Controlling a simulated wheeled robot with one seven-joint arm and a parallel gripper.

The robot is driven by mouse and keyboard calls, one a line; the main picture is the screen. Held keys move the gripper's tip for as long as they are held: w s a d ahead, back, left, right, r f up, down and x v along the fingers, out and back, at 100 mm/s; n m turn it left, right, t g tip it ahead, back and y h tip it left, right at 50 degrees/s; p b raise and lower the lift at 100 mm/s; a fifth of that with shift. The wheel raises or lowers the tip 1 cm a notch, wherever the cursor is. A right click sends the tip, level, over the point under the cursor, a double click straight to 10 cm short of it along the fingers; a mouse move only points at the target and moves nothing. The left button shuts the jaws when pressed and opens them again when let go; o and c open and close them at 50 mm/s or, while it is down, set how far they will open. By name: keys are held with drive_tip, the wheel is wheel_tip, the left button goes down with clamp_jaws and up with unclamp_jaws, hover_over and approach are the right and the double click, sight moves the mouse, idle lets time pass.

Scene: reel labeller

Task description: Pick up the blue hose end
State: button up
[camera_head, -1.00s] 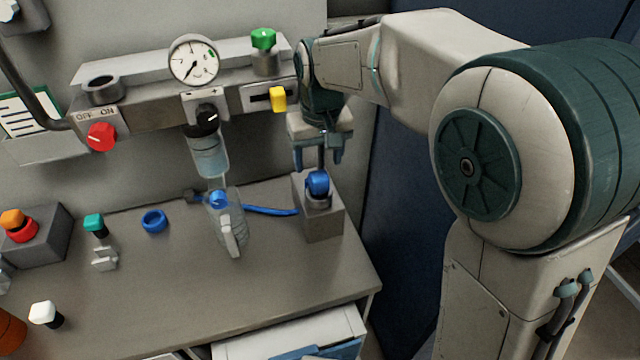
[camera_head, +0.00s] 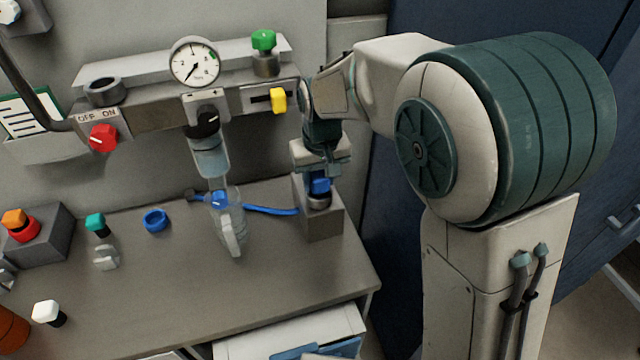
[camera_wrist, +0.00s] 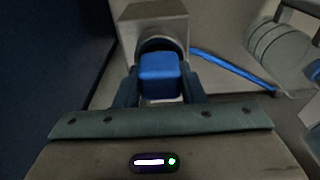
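The blue hose end (camera_head: 319,187) sits in the round seat on top of a grey block (camera_head: 323,222) at the table's right side. My gripper (camera_head: 320,175) points down over it. In the wrist view the blue hose end (camera_wrist: 160,75) shows as a squarish blue cap between the two fingers of my gripper (camera_wrist: 160,88). One finger is close on each side, and I cannot tell whether they press on it. A blue hose (camera_head: 268,210) runs left from the block and also shows in the wrist view (camera_wrist: 232,68).
A clear bottle-like part (camera_head: 232,235) lies left of the block. Above hang a gauge (camera_head: 194,62), a black knob (camera_head: 208,120) and a yellow lever (camera_head: 278,100). A blue ring (camera_head: 156,220) and a teal-topped knob (camera_head: 96,223) are farther left. The front middle of the table is clear.

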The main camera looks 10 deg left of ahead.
drive_tip(key=shift+c, duration=1.3)
drive_tip(key=shift+r, duration=0.1)
